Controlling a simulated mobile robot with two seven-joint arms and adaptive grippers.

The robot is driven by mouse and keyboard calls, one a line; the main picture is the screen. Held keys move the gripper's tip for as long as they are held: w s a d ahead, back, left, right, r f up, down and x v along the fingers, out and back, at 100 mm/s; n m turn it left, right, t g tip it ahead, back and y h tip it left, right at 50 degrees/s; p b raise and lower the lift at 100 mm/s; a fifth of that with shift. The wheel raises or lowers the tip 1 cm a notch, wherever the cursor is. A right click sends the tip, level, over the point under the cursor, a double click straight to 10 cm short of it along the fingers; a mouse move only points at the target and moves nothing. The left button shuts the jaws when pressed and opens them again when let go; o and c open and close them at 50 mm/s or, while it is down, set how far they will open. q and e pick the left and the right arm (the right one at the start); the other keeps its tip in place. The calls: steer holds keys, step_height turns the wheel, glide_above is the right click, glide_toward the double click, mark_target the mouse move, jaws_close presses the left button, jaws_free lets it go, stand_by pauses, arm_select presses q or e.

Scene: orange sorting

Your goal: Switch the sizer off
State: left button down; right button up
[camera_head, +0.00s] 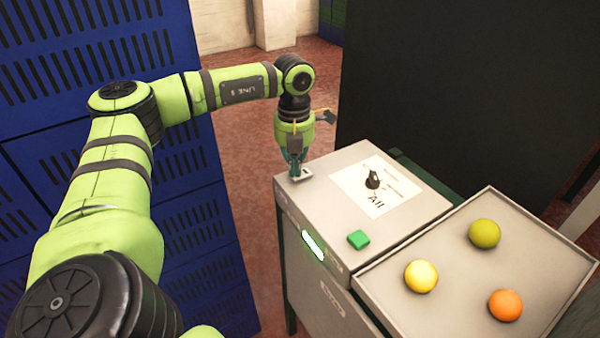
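The sizer (325,205) is a grey metal cabinet in the middle right of the head view. A small grey switch-like part (303,176) sits at its back left corner. A black rotary knob (373,179) stands on a white label marked "All". My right gripper is out of view.
A grey tray (455,275) adjoins the sizer on the right, with a yellow fruit (421,277), a yellow-green fruit (485,233) and an orange (505,305) on it. Blue slatted crates (95,50) stack up at left. A dark panel (460,90) stands behind the sizer.

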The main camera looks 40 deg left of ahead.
arm_select(q)
steer(key=shift+f, duration=0.2)
steer(key=shift+r, duration=0.1)
steer(key=shift+r+p, duration=2.7)
steer(key=shift+r, duration=0.75)
